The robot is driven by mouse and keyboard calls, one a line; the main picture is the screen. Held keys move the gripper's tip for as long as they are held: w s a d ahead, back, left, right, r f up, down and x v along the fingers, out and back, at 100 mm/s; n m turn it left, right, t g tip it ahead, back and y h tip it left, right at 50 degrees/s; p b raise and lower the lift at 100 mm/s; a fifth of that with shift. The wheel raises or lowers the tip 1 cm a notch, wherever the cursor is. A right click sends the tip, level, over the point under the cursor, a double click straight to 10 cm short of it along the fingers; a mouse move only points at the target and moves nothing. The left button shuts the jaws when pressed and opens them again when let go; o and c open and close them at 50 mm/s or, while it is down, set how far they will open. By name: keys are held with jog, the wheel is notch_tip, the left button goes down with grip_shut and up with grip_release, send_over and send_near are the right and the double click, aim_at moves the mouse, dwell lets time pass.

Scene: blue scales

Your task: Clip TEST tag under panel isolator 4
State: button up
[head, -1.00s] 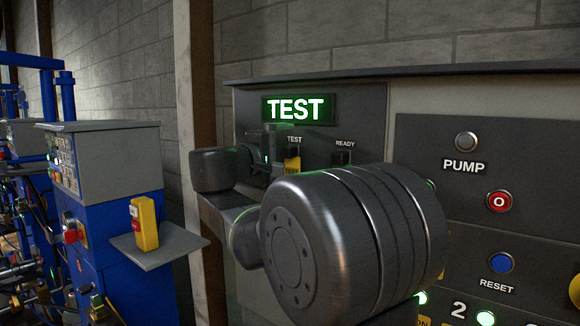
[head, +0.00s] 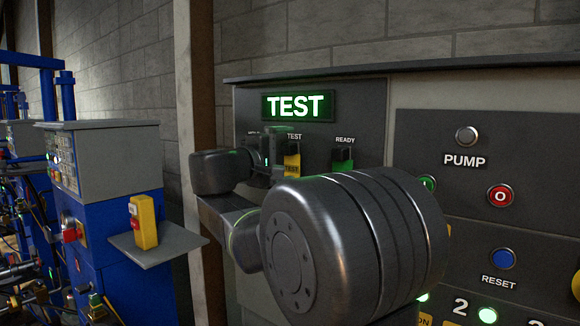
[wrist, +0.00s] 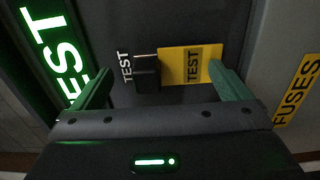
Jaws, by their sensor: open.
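The yellow TEST tag (head: 292,167) hangs from a black clip under the small TEST label on the dark upper panel. In the wrist view the tag (wrist: 203,57) lies flat on the panel, with its black clip (wrist: 147,73) to the left of it. My gripper (wrist: 159,72) is open, with green fingers on either side of the clip and tag; the right fingertip overlaps the tag's end in the picture, and I cannot tell whether it touches. In the head view my gripper (head: 270,147) is partly hidden by my wrist. Isolator 4 is not in view.
A lit TEST sign (head: 298,106) is above the tags. A green tag (head: 342,161) hangs under READY. The pump buttons (head: 499,196) and reset button (head: 502,258) are at right. A yellow box (head: 143,222) stands on a grey shelf (head: 180,246) at left.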

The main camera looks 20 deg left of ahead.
jog(key=shift+f, duration=0.15)
jog(key=shift+c, duration=0.4)
dwell(0.4)
jog(key=c, duration=1.4)
grip_shut()
jog(key=shift+s+a, duration=0.1)
jog(key=shift+s, duration=0.05)
jog(key=shift+b+v, duration=0.75)
jog(key=shift+v, duration=2)
